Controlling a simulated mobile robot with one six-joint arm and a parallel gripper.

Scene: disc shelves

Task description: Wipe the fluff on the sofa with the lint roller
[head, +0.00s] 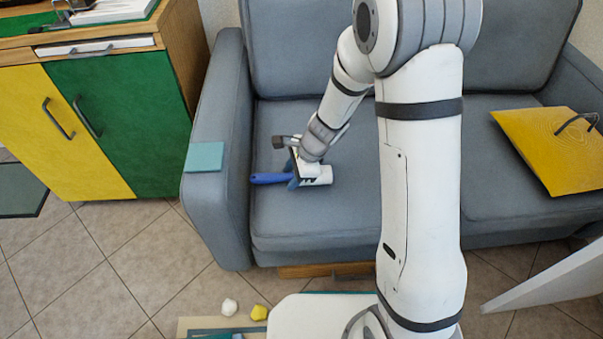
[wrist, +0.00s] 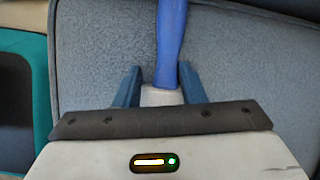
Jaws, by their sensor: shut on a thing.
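The lint roller has a blue handle (head: 268,178) pointing left and a white roller (head: 320,177) on the right. It lies low at the left seat of the blue-grey sofa (head: 300,221); I cannot tell whether it touches the cushion. My gripper (head: 294,178) is shut on it. In the wrist view, the blue fingers of my gripper (wrist: 160,90) stand on either side of the pale part below the blue handle (wrist: 171,45). I can make out no fluff on the visible seat; my arm hides part of the sofa.
A teal square (head: 204,157) lies on the sofa's left armrest. A yellow flat item with a dark handle (head: 550,145) lies on the right seat. A cabinet (head: 115,125) with yellow and green doors stands at left. Small white (head: 229,307) and yellow lumps (head: 259,312) are low in front.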

